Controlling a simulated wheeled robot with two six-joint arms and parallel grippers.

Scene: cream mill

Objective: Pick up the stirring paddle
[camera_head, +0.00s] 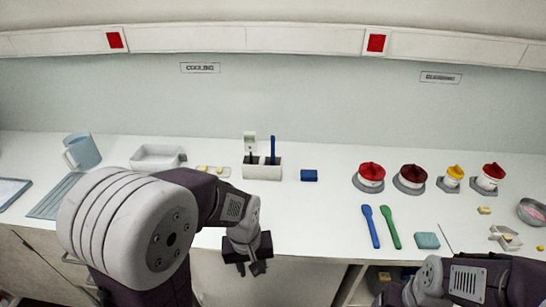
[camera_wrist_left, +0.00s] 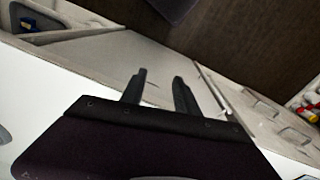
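A blue upright handle (camera_head: 272,148) stands in the right part of a white two-slot holder (camera_head: 262,173) at the back of the counter; its lower end is hidden. A blue spatula-like tool (camera_head: 371,226) and a green one (camera_head: 390,227) lie flat on the counter right of centre. I cannot tell for sure which of these is the stirring paddle. My left gripper (camera_head: 251,269) is at the counter's front edge, in front of the holder and pointing down. Its two fingers also show apart and empty in the left wrist view (camera_wrist_left: 158,90). My right gripper's fingers are out of view.
A dark tool with a pale top (camera_head: 250,146) stands in the holder's left part. A jug (camera_head: 83,150) and white tray (camera_head: 157,155) stand left.

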